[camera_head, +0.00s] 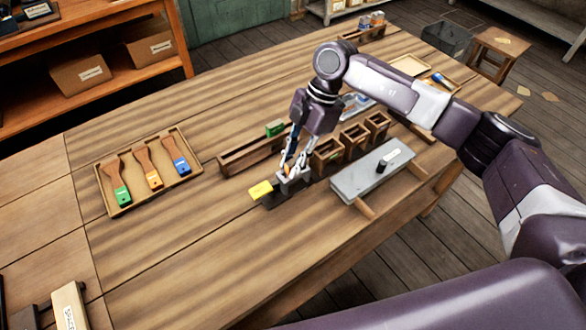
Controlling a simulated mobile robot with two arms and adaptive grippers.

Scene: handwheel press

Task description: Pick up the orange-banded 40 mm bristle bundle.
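My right gripper (292,174) reaches down over the middle of the table. It is just left of a row of small wooden boxes (328,158) and beside a dark block with a yellow end (261,190). A small orange patch (287,169) shows at its fingers. It may be the orange-banded bristle bundle, but it is too small and covered to be sure. I cannot tell whether the fingers are closed on it. The insides of the boxes are mostly hidden. My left gripper is not in view.
A tray (110,197) at left holds green, orange and blue brush-like pieces. A long wooden trough (240,157) with a green block (275,128) lies behind the gripper. A grey slab (372,172) is at right. The front left tabletop (180,260) is clear.

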